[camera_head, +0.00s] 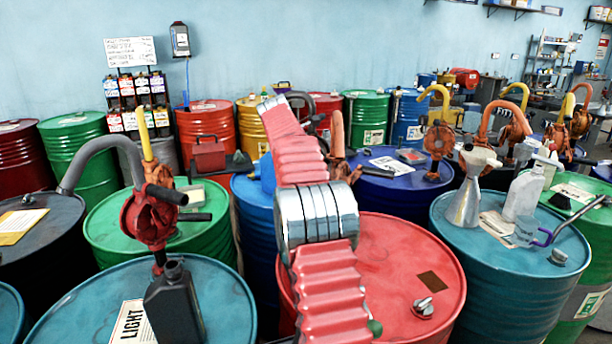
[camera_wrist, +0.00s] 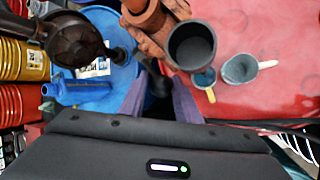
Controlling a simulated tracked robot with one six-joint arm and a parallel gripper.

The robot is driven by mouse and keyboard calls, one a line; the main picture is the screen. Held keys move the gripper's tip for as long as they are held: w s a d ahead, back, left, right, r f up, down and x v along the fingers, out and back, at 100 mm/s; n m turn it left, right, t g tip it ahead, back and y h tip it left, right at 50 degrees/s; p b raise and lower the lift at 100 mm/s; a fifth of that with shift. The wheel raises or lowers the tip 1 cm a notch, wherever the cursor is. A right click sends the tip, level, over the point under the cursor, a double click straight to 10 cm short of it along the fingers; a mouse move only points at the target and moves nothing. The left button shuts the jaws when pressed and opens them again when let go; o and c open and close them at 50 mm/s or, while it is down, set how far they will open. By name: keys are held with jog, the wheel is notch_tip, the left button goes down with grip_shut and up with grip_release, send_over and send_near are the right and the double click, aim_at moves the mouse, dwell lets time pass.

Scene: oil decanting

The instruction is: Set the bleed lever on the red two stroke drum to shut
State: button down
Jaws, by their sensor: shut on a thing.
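The red drum (camera_head: 405,255) stands in the middle of the head view, its left and near side covered by my arm. Its red top also fills the right of the wrist view (camera_wrist: 275,30). An orange-brown pump (camera_wrist: 150,22) with a dark grey round mouth shows at the drum's edge there. My gripper (camera_wrist: 158,90) has its two purple fingers on either side of a dark lever-like piece (camera_wrist: 157,80) below the pump, and is shut on it. The lever's pivot and exact setting are hard to make out. My arm hides the gripper in the head view.
A grey mug (camera_wrist: 240,68) and a small blue cup with a yellow handle (camera_wrist: 205,78) stand by the pump. A blue drum (camera_wrist: 110,20) with a blue can (camera_wrist: 78,91) is on the left. Teal drums (camera_head: 500,225) and others crowd around closely.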

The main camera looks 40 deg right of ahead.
jog(key=shift+s+d+f+g+y, duration=0.25)
jog(key=shift+d+f+g+y, duration=0.05)
jog(key=shift+d+f+y, duration=0.1)
dwell(0.3)
jog(key=c, duration=1.6)
grip_release()
jog(key=shift+c, duration=0.2)
jog(key=shift+o, duration=1.2)
jog(key=shift+w+r, duration=0.15)
jog(key=shift+r, duration=0.05)
jog(key=shift+a+r, duration=0.1)
jog(key=shift+a, duration=0.05)
jog(key=shift+r, duration=0.1)
jog(key=shift+a+r, duration=0.25)
jog(key=shift+r, duration=0.25)
jog(key=v, duration=1.2)
jog(key=shift+a+r, duration=0.1)
jog(key=shift+a, duration=0.05)
jog(key=shift+c, duration=0.4)
